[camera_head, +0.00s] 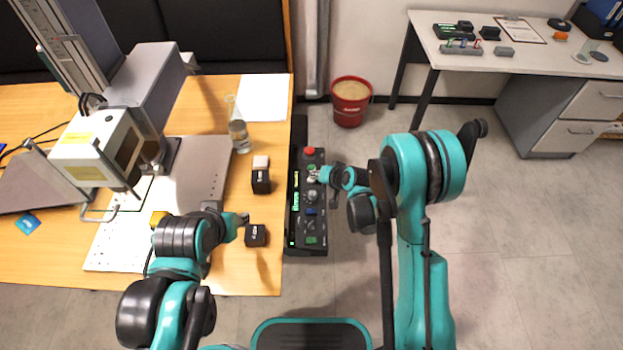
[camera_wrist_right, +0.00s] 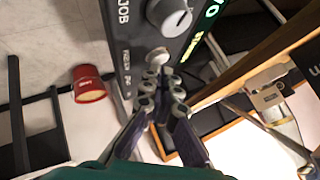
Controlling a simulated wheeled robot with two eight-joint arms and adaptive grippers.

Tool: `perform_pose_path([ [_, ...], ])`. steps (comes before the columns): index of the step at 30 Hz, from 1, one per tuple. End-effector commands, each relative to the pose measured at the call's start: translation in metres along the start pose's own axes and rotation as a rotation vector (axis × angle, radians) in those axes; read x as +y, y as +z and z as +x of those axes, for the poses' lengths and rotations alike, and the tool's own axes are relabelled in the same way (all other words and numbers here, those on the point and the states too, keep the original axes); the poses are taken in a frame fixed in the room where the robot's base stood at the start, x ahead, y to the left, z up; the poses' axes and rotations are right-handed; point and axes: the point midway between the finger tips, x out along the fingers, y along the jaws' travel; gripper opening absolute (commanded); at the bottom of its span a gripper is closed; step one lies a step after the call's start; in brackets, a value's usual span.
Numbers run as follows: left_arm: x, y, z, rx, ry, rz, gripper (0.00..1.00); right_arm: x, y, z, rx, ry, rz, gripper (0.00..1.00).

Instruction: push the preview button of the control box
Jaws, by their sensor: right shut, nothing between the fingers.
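The black control box (camera_head: 312,226) stands beside the right edge of the wooden table, with a red button at its far end, knobs and a green display. My right gripper (camera_head: 314,175) is over its upper part. In the right wrist view, the closed, empty fingertips (camera_wrist_right: 158,72) are at a small round silver button (camera_wrist_right: 158,55) beside a printed label that seems to read PREVIEW. I cannot tell whether they touch it. A grey knob (camera_wrist_right: 170,16) lies just beyond. My left gripper (camera_head: 242,218) is over the table; its fingers are too small to judge.
Small black boxes (camera_head: 256,236) and (camera_head: 261,182) sit near the table's right edge, with a glass flask (camera_head: 239,135) behind. The laser marker (camera_head: 95,150) stands left. A red bucket (camera_head: 351,112) is on the floor beyond the control box.

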Motion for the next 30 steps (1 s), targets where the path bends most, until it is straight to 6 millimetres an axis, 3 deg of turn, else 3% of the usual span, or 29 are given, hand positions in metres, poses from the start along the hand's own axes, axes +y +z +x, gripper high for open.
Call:
perform_pose_path([
  [30, 0.0, -0.0013, -0.0019, 0.0, 0.0, 0.0, 0.38, -0.0012, -0.0009, -0.0016, 0.0, 0.0, 0.0, 0.0],
])
